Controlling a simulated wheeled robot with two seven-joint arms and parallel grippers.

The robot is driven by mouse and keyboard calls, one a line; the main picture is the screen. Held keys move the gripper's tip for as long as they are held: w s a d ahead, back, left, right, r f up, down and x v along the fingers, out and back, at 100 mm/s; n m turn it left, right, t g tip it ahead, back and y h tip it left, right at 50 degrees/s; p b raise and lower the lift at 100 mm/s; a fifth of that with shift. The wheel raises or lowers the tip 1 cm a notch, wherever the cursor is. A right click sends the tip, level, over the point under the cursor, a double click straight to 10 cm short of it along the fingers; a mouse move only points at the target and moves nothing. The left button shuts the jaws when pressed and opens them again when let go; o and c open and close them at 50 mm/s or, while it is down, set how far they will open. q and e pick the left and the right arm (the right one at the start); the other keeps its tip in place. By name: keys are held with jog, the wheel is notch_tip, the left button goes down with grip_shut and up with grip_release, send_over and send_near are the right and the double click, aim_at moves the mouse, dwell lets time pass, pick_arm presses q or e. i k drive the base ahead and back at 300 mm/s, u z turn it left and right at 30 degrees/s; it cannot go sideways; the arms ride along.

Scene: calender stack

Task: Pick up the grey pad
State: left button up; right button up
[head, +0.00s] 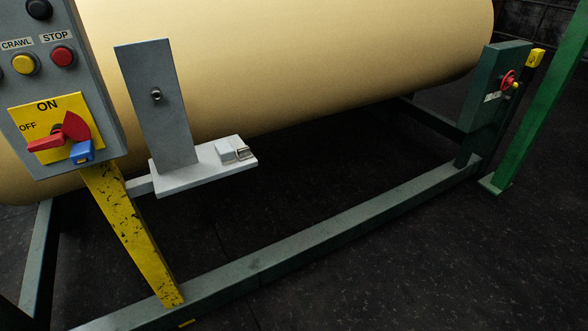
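A small light-grey block (228,148), which looks like the grey pad, lies on a pale grey shelf (200,177) near its right end. A small metal loop or buckle-like piece (242,154) shows at the block's right side. The shelf sits at the foot of an upright grey plate (158,110) with a round knob (155,94). Neither of my grippers is in view.
A large cream roller (330,60) runs behind the shelf. A control panel (60,90) with a red switch handle (45,141) and a blue padlock (82,152) stands left, on a yellow post (130,235). A green frame rail (330,222) crosses in front.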

aim_at(225, 152)
jog(key=z, duration=0.3)
jog(key=k, duration=0.55)
jog(key=z, duration=1.1)
jog(key=i, duration=1.4)
jog(key=u, duration=1.3)
jog(key=i, duration=0.7)
jog(key=u, duration=0.7)
